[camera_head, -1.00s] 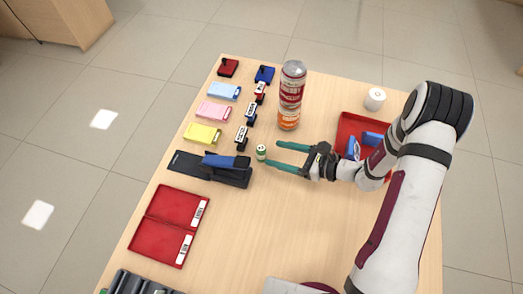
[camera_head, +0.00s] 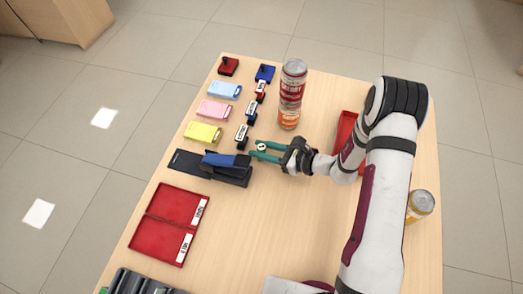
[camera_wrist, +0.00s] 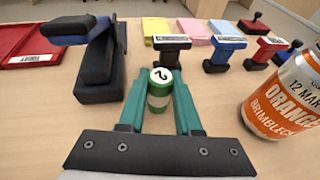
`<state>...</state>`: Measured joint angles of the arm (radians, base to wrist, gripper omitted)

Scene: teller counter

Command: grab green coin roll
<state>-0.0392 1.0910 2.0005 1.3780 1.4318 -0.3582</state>
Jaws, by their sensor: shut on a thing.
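The green coin roll (camera_wrist: 159,97) stands upright on the table, green with a pale band and a white top marked with a dark figure. In the head view the roll (camera_head: 262,147) shows only in part between the fingers. My gripper (camera_head: 262,151) has its two teal fingers on either side of the roll. In the wrist view my gripper (camera_wrist: 159,95) is shut on the roll, a finger at its left and right sides. The roll's lower part is partly hidden by the fingers.
A black and blue stapler (camera_head: 228,169) is close left of my gripper. Stamps (camera_head: 242,134) and a yellow pad (camera_head: 203,133) lie behind. Stacked cans (camera_head: 290,95) stand right of the stamps. A red tray (camera_head: 345,133) is partly behind my arm. The front middle table is clear.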

